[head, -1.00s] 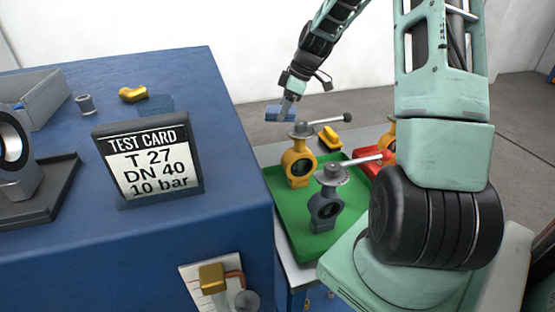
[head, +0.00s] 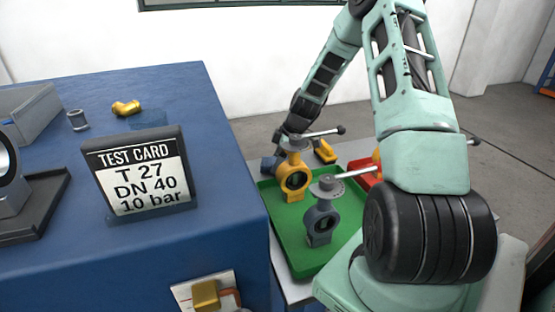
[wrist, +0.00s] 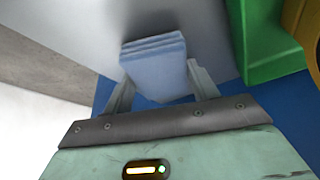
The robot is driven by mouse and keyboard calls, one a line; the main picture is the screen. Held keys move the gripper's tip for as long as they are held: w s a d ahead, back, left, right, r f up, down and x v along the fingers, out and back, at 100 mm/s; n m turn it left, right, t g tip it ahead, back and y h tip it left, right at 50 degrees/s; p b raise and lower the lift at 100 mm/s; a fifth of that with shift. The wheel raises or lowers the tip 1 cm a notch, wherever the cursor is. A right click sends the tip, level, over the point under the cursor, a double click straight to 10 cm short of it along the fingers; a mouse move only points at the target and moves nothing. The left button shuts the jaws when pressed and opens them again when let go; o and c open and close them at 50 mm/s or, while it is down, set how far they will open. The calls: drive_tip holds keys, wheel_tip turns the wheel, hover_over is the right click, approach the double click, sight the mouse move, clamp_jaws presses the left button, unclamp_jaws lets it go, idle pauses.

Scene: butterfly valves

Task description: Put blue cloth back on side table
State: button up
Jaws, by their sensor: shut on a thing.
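The folded blue cloth (wrist: 155,62) is between the two fingers of my gripper (wrist: 160,88) in the wrist view, its folded layers facing the grey side table top (wrist: 205,25). In the head view the cloth (head: 269,163) shows as a small blue patch at the far left corner of the side table (head: 352,148), behind the green tray. My gripper (head: 277,155) is there too, partly hidden behind the yellow valve. The cloth is low over or at the table top; I cannot tell whether it touches.
The green tray (head: 290,240) holds a yellow valve (head: 293,183) and a dark grey valve (head: 321,218), their levers sticking out close to my arm. A yellow piece (head: 325,151) lies behind it. The blue bench (head: 235,190) with the test card (head: 140,175) stands left.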

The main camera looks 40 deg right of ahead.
drive_tip(key=o, duration=0.9)
drive_tip(key=shift+o, duration=0.2)
drive_tip(key=v, duration=1.2)
drive_tip(key=shift+b, duration=0.35)
drive_tip(key=shift+r, duration=0.15)
